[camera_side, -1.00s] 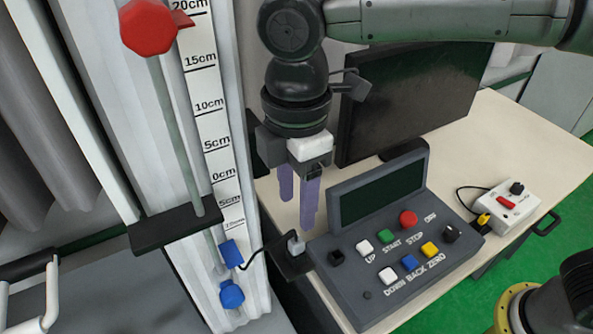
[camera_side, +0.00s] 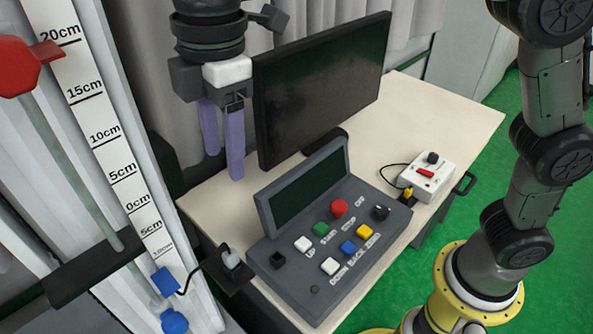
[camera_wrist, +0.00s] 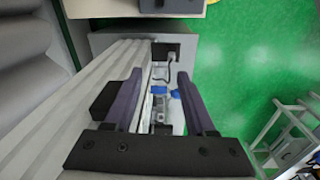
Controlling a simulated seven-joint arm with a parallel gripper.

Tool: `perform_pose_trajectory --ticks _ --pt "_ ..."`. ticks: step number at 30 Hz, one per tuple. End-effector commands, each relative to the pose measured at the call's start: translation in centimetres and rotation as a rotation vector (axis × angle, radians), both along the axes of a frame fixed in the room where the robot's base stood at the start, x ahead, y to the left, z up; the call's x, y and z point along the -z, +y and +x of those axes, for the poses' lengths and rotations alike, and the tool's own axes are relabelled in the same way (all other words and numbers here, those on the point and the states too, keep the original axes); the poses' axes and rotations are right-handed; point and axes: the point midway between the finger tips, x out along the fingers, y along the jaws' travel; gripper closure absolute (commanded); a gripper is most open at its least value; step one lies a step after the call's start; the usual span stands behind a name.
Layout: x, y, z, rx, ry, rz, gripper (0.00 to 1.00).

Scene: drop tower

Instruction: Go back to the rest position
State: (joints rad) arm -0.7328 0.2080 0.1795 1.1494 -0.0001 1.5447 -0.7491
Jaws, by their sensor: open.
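My gripper (camera_side: 222,150) hangs pointing down in the side view, left of the black monitor and above the back left corner of the table. Its two purple fingers are apart with nothing between them. In the wrist view my gripper (camera_wrist: 165,90) shows both fingers spread, with the tower's blue parts (camera_wrist: 158,90) visible far below between them. The grey control box (camera_side: 330,235) with coloured buttons stands on the table, below and right of the fingers, and nothing touches it.
The drop tower (camera_side: 110,170) with its cm scale stands at the left, with a red knob (camera_side: 18,68) and a dark ledge (camera_side: 95,268). The monitor (camera_side: 320,85) stands close to my gripper's right. A small white box (camera_side: 426,175) sits at the table's right. Green floor (camera_side: 400,280) is open.

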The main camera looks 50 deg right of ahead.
Motion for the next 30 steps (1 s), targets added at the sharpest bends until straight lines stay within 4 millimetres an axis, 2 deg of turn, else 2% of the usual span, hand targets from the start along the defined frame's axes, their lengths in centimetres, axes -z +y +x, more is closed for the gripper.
perform_pose_trajectory --ticks 1,3,7,11,15,18,22,27,30 --pt "-1.7 -2.6 0.3 0.051 -0.023 0.019 0.44" --pt "-3.3 -6.4 0.1 0.122 -0.047 0.037 0.44" --pt "-4.9 -13.2 -1.4 0.291 -0.099 0.074 0.44" --pt "-4.9 -19.2 -4.3 0.500 -0.159 0.115 0.44" --pt "-3.2 -24.0 -8.1 0.733 -0.222 0.161 0.44" --pt "-1.2 -26.5 -10.9 0.897 -0.264 0.196 0.44" --pt "2.3 -28.5 -14.0 1.101 -0.310 0.243 0.44" --pt "6.9 -29.3 -16.5 1.296 -0.331 0.299 0.44" --pt "9.0 -29.3 -16.8 1.376 -0.318 0.319 0.44"
